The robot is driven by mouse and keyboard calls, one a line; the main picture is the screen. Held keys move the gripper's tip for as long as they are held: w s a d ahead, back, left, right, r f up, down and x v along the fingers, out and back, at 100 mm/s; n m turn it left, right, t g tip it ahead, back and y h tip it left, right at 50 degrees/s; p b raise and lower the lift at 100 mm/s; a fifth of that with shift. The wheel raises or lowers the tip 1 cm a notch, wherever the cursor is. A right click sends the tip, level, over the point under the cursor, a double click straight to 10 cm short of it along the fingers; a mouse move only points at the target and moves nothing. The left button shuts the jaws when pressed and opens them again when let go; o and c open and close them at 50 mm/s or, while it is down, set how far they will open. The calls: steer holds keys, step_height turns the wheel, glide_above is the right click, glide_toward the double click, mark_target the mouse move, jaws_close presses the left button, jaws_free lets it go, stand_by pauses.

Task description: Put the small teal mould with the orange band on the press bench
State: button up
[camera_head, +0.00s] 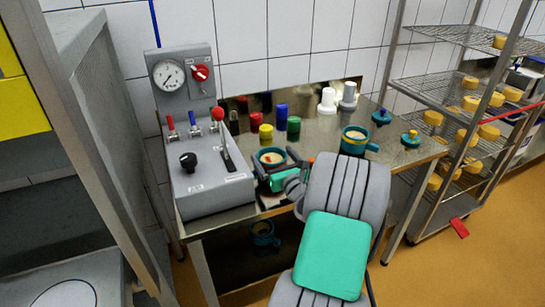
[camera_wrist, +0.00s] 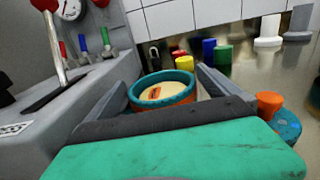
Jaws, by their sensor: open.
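The small teal mould with the orange band (camera_wrist: 163,97) stands upright on the metal press bench (camera_wrist: 248,75), with a pale filling inside its rim. In the head view the mould (camera_head: 270,158) is right of the grey control box and partly hidden by my gripper (camera_head: 276,172). In the wrist view my gripper (camera_wrist: 172,82) is open, with one finger on each side of the mould. I cannot tell whether either finger touches it.
The grey control box (camera_head: 208,185) with levers stands close at left. A teal lid with an orange knob (camera_wrist: 284,122) lies close at right. Coloured cylinders (camera_head: 280,113) and another teal mould (camera_head: 355,140) stand behind. A teal pot (camera_head: 262,233) is below the bench top.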

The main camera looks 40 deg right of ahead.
steer(key=v, duration=1.1)
steer(key=shift+s+a, duration=0.1)
stand_by(1.0)
